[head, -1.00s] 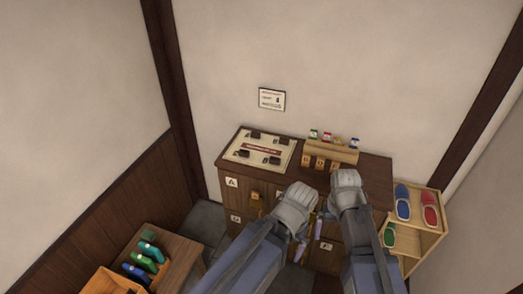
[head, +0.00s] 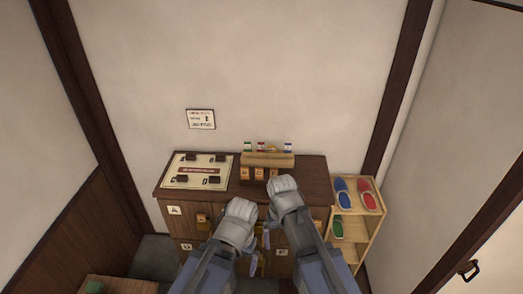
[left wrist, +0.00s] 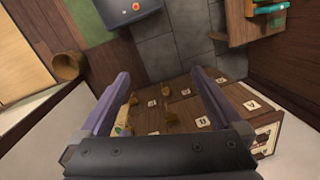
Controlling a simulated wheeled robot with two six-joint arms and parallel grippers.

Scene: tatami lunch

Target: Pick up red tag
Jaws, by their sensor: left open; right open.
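The red tag (head: 261,146) looks like a small red-and-white piece standing on the wooden rack (head: 285,160) at the back of the cabinet top, between a green tag (head: 248,146) and other small tags. My right gripper (head: 268,222) is in front of the cabinet, below and nearer than the rack, largely hidden by its own wrist. My left gripper (head: 252,240) is just left of it, also partly hidden. In the left wrist view the left gripper (left wrist: 160,74) has its two purple fingers wide apart, with nothing between them. Both grippers are open and apart from the red tag.
The cabinet (head: 314,190) has lettered drawers and a board (head: 222,172) with dark pieces on its top left. A blue tag (head: 288,147) stands at the rack's right. A slipper shelf (head: 360,236) stands right of the cabinet. A low wooden table (head: 130,286) is at lower left.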

